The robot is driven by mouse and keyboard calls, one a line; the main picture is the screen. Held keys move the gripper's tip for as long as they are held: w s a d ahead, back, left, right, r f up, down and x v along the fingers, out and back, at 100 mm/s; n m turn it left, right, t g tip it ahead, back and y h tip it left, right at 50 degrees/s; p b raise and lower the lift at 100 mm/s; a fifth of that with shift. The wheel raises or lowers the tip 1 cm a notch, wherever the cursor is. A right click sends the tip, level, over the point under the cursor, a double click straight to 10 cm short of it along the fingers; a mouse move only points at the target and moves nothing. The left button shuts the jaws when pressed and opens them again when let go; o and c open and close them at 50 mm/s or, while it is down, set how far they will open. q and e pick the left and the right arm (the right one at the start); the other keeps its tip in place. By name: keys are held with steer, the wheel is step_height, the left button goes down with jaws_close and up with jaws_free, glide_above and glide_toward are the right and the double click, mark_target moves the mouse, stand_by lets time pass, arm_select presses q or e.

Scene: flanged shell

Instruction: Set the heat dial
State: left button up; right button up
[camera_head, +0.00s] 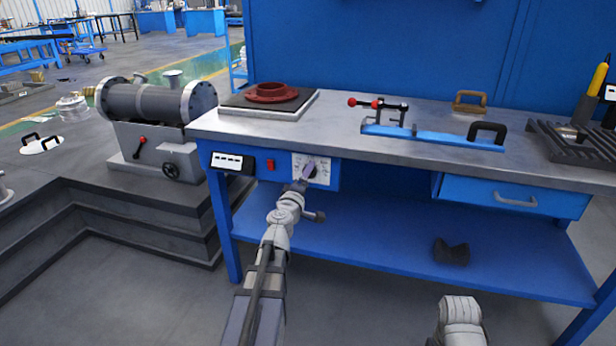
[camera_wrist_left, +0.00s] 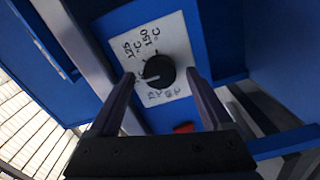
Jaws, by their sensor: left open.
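The heat dial (camera_head: 311,169) is a dark round knob on a white plate on the front of the blue bench. In the left wrist view the dial (camera_wrist_left: 158,72) shows a pale mark on its left side. Printed labels "125 °C" and "150 °C" stand above it, and other labels below it are hard to read. My left gripper (camera_head: 302,182) is at the plate in the head view. In the wrist view its open fingers (camera_wrist_left: 160,76) stand on either side of the dial, with a visible gap at each side. My right gripper is out of view.
A red switch (camera_head: 270,165) and a display box (camera_head: 232,162) sit left of the plate. A dark plate with a red flanged ring (camera_head: 271,92), a red-knobbed clamp (camera_head: 378,104) and a grate (camera_head: 573,142) rest on the bench top. A drawer (camera_head: 515,196) is at right.

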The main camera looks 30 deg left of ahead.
arm_select(q)
steer(key=v, duration=0.6)
steer(key=shift+s, duration=0.25)
steer(key=shift+d, duration=0.15)
